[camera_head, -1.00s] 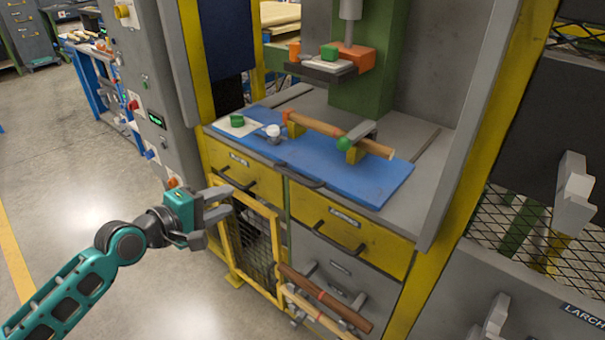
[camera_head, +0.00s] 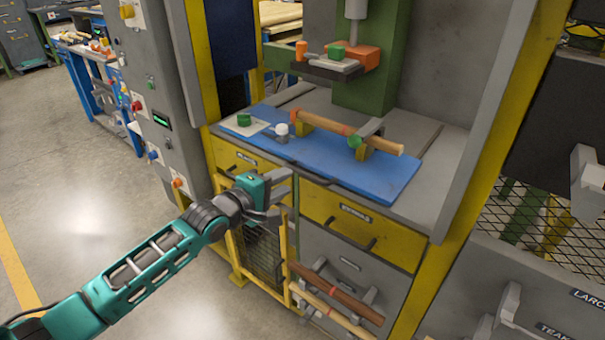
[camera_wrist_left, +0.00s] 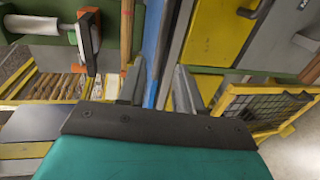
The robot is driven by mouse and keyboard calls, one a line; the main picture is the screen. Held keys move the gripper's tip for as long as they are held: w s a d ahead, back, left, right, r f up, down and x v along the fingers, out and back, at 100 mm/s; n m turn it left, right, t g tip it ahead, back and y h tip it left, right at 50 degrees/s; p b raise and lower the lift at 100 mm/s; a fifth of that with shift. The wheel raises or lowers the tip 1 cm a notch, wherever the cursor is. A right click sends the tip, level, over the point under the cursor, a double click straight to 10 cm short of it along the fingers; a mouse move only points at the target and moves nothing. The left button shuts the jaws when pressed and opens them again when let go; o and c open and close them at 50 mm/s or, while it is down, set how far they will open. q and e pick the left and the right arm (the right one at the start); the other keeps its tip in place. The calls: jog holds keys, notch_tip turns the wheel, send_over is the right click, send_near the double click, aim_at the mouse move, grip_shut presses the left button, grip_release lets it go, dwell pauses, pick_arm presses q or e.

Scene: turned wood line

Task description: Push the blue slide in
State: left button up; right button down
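The blue slide (camera_head: 350,172) is a flat blue board on the grey machine bed, with its front edge overhanging the yellow drawers and a dark handle on that edge. A turned wooden piece (camera_head: 378,140) rests across supports on it. My left gripper (camera_head: 282,196) is in front of and below the slide's front left part, fingers apart and empty. In the left wrist view the two fingers (camera_wrist_left: 160,90) stand apart, with a blue strip, likely the slide's edge (camera_wrist_left: 153,40), showing between and beyond them. I cannot tell if they touch it. My right gripper is not in view.
A white plate with a green knob (camera_head: 243,120) lies at the slide's left end. Below are yellow drawers (camera_head: 345,222), a mesh guard (camera_head: 262,250) and wooden rods (camera_head: 335,290) on hooks. A grey control cabinet (camera_head: 150,90) stands left. The floor at left is clear.

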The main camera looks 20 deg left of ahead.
aim_at(300, 174)
pick_arm(q)
jog(key=b+x, duration=0.1)
jog(key=x, duration=0.7)
grip_shut()
dwell(0.5)
